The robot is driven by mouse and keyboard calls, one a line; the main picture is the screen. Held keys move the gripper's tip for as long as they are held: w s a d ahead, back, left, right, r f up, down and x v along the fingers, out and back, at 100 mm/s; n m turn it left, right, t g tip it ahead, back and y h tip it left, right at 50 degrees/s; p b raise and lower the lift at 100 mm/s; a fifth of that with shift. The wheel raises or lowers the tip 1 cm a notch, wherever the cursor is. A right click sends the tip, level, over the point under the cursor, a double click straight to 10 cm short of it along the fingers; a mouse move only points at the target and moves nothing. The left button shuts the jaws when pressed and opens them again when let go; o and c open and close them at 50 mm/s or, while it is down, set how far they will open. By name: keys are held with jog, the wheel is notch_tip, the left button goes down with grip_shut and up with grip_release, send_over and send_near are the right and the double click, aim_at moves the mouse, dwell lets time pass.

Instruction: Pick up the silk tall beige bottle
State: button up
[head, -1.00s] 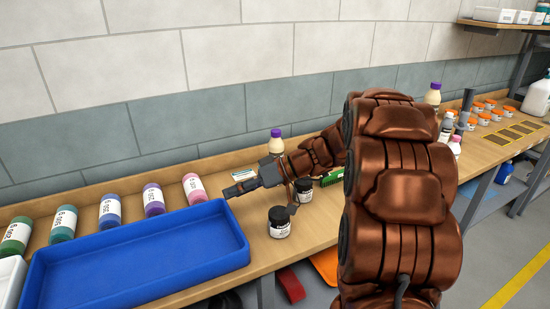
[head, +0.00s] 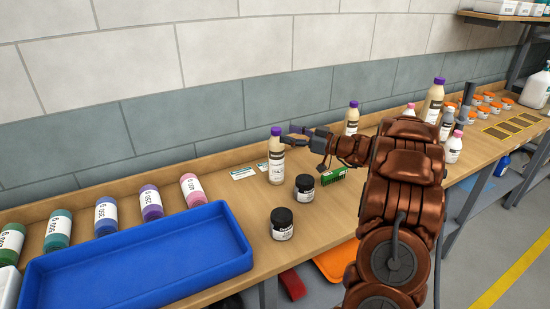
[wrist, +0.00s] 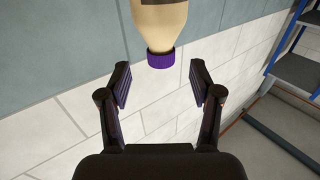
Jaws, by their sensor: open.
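A tall beige bottle (head: 276,165) with a purple cap stands upright on the bench, right of the blue tray; its label is too small to read. My gripper (head: 291,136) is open at the upper right of this bottle, near its neck. Two similar purple-capped beige bottles stand farther right, one behind my wrist (head: 351,118) and a large-looking one beyond my arm (head: 433,102).
Two black-lidded jars (head: 304,188) stand in front of the bottle, with a green box (head: 333,177) to their right. White cards (head: 242,172) lie left of the bottle. A blue tray (head: 236,238) and several colored bottles (head: 150,203) fill the left. A tiled wall stands behind.

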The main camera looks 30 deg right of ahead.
aim_at(276, 132)
jog(key=p+x, duration=0.3)
jog(key=x, duration=0.2)
jog(key=shift+s, duration=0.1)
jog(key=shift+w+a+f, duration=0.1)
jog(key=shift+w+f, duration=0.1)
grip_shut()
dwell(0.4)
